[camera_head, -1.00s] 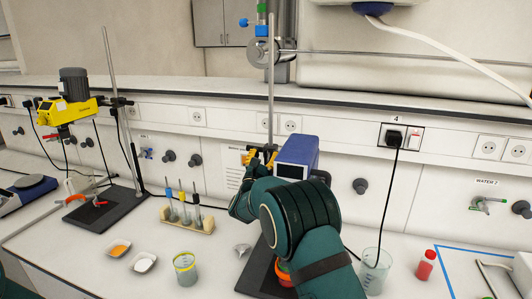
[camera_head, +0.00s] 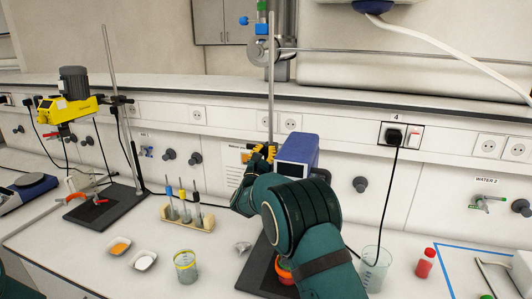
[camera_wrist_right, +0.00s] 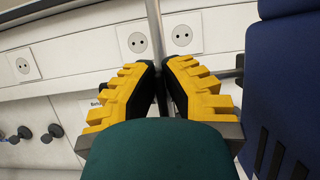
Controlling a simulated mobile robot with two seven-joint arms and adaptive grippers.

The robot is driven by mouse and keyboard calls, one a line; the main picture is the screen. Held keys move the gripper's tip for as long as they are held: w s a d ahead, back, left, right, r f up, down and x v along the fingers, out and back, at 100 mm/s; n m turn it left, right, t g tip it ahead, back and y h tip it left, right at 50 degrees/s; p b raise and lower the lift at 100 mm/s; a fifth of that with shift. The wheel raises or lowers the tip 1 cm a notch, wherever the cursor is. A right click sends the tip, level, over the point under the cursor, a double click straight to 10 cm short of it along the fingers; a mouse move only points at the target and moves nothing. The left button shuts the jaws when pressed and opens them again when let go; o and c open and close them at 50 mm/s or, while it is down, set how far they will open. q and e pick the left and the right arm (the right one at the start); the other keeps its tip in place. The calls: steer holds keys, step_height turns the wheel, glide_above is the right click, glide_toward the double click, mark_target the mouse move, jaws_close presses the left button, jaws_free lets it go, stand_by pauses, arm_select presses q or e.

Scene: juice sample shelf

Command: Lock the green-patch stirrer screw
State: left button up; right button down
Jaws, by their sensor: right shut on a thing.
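The blue stirrer (camera_head: 298,153) is on an upright metal rod (camera_head: 271,95); it also shows at the right of the right wrist view (camera_wrist_right: 285,90). I cannot see a green patch on its visible faces. My right gripper (camera_head: 264,153) is at the rod, just left of the stirrer body. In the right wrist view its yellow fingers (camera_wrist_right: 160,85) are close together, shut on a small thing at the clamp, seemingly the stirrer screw. The fingers hide the screw itself. A yellow stirrer (camera_head: 72,104) hangs on another rod at the left. My left gripper is out of view.
A wooden rack (camera_head: 187,218) with several stirring tools, two small dishes (camera_head: 118,246) (camera_head: 143,260) and a beaker (camera_head: 185,267) stand left of my right arm. Another beaker (camera_head: 374,271) and a red bottle (camera_head: 426,263) stand right. A black cable (camera_head: 387,205) hangs from the wall socket.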

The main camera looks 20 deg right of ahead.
steer(key=shift+f+b, duration=0.35)
steer(key=shift+f, duration=0.05)
steer(key=m+g+h+b, duration=0.1)
steer(key=m+b, duration=0.1)
steer(key=m+g+h+b, duration=0.1)
steer(key=m+b, duration=0.1)
steer(key=m, duration=0.1)
steer(key=m+g+b, duration=0.1)
steer(key=m+b, duration=0.1)
steer(key=m, duration=0.1)
steer(key=shift+s+d+f+h+b, duration=0.2)
steer(key=shift+f+h+b, duration=0.1)
steer(key=shift+h, duration=0.1)
arm_select(q)
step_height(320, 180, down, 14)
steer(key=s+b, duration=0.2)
steer(key=b, duration=0.3)
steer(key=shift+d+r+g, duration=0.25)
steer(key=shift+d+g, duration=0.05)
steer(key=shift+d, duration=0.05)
arm_select(e)
steer(key=shift+s+d+f+m+g, duration=0.1)
steer(key=shift+m+g, duration=0.85)
steer(key=shift+m, duration=1.4)
steer(key=shift+d+f+m+g, duration=0.1)
steer(key=shift+m+g, duration=0.9)
steer(key=shift+m, duration=1.4)
steer(key=shift+s+d+m+g, duration=0.1)
steer(key=shift+m+g, duration=0.85)
steer(key=shift+m, duration=1.4)
